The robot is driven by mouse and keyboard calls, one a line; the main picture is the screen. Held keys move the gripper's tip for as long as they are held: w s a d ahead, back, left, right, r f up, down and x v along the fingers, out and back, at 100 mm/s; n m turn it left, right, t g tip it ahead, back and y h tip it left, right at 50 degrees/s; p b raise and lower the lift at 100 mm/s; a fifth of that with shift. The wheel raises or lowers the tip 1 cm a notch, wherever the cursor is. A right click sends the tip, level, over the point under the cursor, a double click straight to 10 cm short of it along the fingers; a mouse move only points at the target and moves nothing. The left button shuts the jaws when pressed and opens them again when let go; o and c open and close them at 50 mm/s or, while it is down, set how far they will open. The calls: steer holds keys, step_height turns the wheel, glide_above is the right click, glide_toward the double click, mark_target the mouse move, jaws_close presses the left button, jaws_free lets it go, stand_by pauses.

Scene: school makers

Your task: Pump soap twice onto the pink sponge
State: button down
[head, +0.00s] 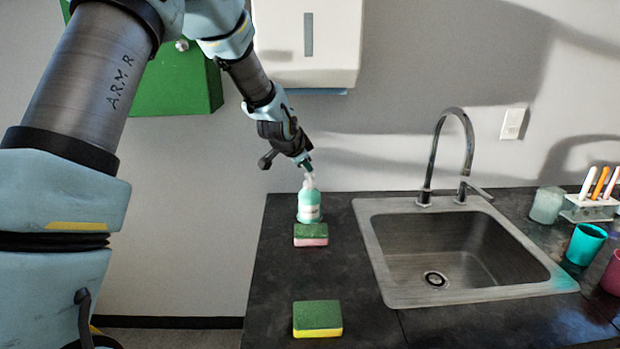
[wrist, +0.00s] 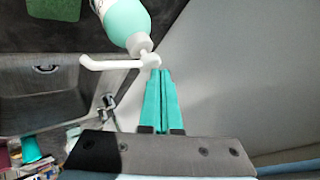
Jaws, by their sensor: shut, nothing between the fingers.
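The soap dispenser (head: 310,206) is a teal bottle with a white label and white pump, upright on the dark counter left of the sink. The pink sponge (head: 311,241), green on top, lies just in front of it. My gripper (head: 306,165) is shut and empty, with its tips at the pump's top. In the wrist view, the teal fingers (wrist: 160,72) are together right beside the white pump head (wrist: 150,60); I cannot tell whether they touch. The spout there points left, and the bottle (wrist: 125,22) is partly cut off.
A yellow sponge with a green top (head: 317,318) lies nearer the front. The steel sink (head: 375,250) and faucet (head: 468,145) are to the right. Cups (head: 586,243) and a marker rack (head: 590,210) stand beyond it. A white wall dispenser (head: 306,45) hangs above.

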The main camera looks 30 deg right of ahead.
mark_target(307, 174)
steer(key=shift+f, duration=0.35)
stand_by(0.3)
steer(key=shift+r, duration=0.55)
steer(key=shift+r+p, duration=1.95)
steer(key=shift+r, duration=1.15)
stand_by(0.4)
